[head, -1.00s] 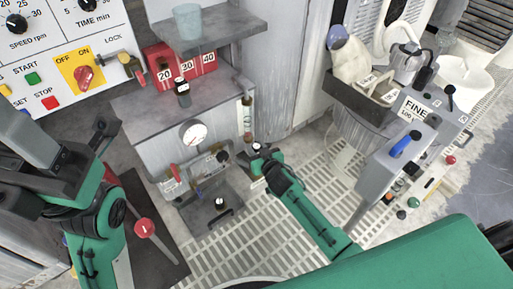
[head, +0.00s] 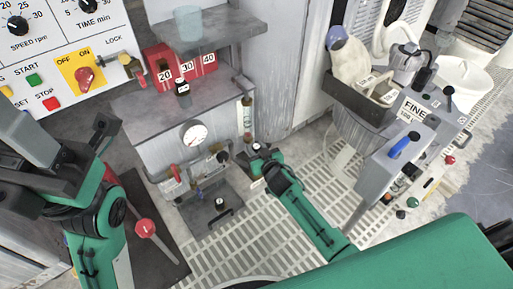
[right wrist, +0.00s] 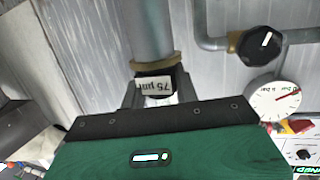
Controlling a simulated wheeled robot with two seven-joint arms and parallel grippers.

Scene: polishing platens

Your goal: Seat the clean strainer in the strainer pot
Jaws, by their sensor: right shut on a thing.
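My right gripper (head: 256,152) is low beside the grey bench, near an upright tube on its right side. In the right wrist view its fingers (right wrist: 157,92) are shut on a small part with a white label (right wrist: 153,83) reading "75 µm", which looks like the strainer. The part is directly under a brass collar (right wrist: 155,63) on a thick grey vertical pipe (right wrist: 150,28), perhaps the strainer pot. I cannot tell whether it is inside the collar or only touching it. My left gripper (head: 105,130) is at the left; its jaw opening is unclear.
A round gauge (head: 194,133) and red-handled valve (head: 175,172) are on the bench front. A black knob (right wrist: 260,45) is on a pipe right of the grip. A red numbered rack (head: 180,65) stands on the bench. Grated floor (head: 240,235) is open below.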

